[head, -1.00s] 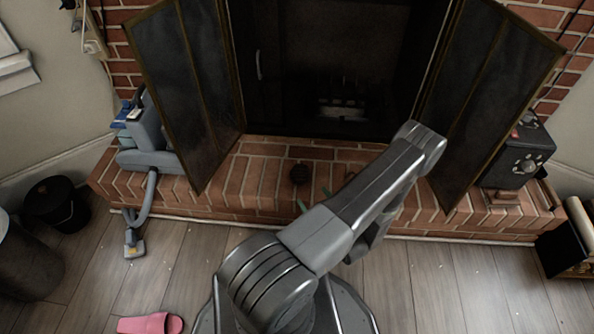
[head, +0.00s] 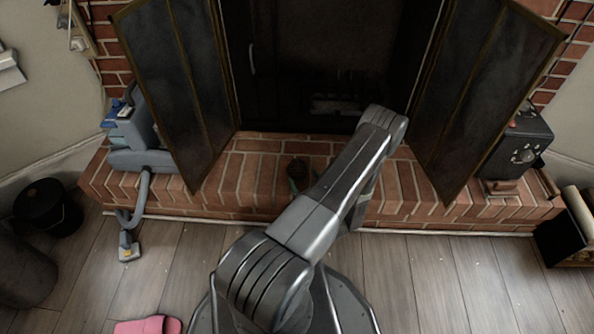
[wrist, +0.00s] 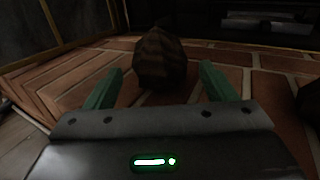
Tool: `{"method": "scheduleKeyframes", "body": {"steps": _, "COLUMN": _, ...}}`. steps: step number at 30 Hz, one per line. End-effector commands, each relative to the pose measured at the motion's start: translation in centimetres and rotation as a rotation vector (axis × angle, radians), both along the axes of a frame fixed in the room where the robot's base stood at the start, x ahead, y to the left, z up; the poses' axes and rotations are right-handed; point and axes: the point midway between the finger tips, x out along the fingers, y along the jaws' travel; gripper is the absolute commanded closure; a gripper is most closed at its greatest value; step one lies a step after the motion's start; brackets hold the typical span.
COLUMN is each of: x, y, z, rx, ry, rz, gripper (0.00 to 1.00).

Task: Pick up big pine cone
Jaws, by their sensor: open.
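The big pine cone (head: 297,168) is a dark brown cone standing on the brick hearth in front of the open fireplace. In the wrist view the pine cone (wrist: 161,58) stands upright just beyond and between the two green fingers. My gripper (wrist: 160,82) is open and empty. In the head view my arm hides most of my gripper; a green finger (head: 292,186) shows just below the cone. I cannot tell whether a finger touches the cone.
The brick hearth (head: 255,180) is mostly clear around the cone. Dark fireplace doors stand open at left (head: 178,95) and right (head: 487,100). A grey-blue vacuum (head: 140,145) sits on the hearth's left. A dark object (wrist: 308,100) shows at the wrist view's right edge.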

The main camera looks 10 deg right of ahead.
Motion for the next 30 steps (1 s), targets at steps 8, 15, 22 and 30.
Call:
{"method": "scheduleKeyframes", "body": {"steps": 8, "x": 3.8, "y": 0.9, "z": 0.2, "rx": -0.002, "ry": -0.002, "rz": 0.004, "gripper": 0.22}}
{"method": "scheduleKeyframes", "body": {"steps": 15, "x": 4.7, "y": 1.1, "z": 0.3, "rx": 0.0, "ry": 0.0, "rz": 0.0, "gripper": 0.22}}
{"method": "scheduleKeyframes", "body": {"steps": 22, "x": 4.7, "y": 1.1, "z": 0.4, "rx": 0.0, "ry": 0.0, "rz": 0.001, "gripper": 0.46}}
{"method": "scheduleKeyframes", "body": {"steps": 30, "x": 4.7, "y": 1.1, "z": 0.4, "rx": 0.0, "ry": 0.0, "rz": 0.001, "gripper": 0.71}}
